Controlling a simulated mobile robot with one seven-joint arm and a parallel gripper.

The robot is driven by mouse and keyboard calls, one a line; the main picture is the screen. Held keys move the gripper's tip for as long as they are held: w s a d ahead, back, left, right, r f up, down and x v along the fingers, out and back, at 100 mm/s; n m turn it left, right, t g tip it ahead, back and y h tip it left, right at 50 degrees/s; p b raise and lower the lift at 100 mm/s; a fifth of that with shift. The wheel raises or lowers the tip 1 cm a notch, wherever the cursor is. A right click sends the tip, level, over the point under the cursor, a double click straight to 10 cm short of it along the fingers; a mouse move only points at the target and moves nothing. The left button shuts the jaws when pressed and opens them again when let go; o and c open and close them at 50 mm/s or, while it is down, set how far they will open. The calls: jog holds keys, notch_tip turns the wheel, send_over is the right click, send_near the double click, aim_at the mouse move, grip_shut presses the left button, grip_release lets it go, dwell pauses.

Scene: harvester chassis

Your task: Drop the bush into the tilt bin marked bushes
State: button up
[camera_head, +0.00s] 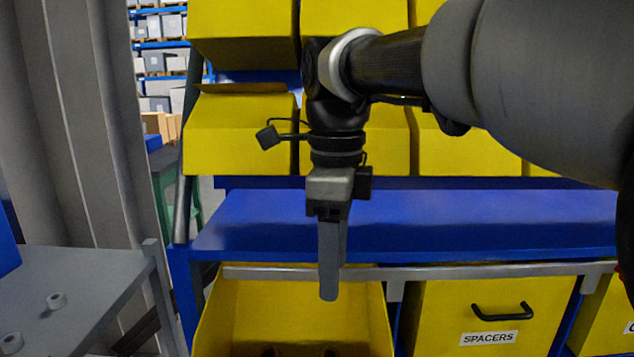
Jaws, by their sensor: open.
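My gripper (330,285) points straight down in front of the blue bench, its fingertips over the open yellow tilt bin (290,300). The fingers are seen nearly edge-on; they are open, and no bush shows between them. The bin is tipped out, its inside facing up; its label is not in view. Small dark shapes show low inside it at the picture's bottom edge, too cut off to name.
A shut yellow bin marked SPACERS (490,315) with a black handle is to the right, another partly seen beyond it. The blue bench (420,220) has a clear top. Yellow bins (240,135) hang above it. The grey table (90,275) has a raised post at its right edge.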

notch_tip(320, 180, up, 12)
jog(key=p, duration=0.2)
dwell(0.7)
jog(key=s+d+f+n+t+p, duration=0.1)
jog(key=s+d+f+n+t, duration=0.1)
jog(key=s+d+f+n, duration=0.3)
jog(key=s+d+f+n+t+p, duration=0.2)
jog(key=s+d+f+n, duration=0.3)
jog(key=f+n, duration=0.6)
jog(key=n+t, duration=0.1)
jog(key=n, duration=0.3)
jog(key=shift+d+f+n+t, duration=0.2)
jog(key=shift+d+n+t, duration=0.1)
jog(key=shift+d, duration=0.05)
jog(key=shift+s+a, duration=0.1)
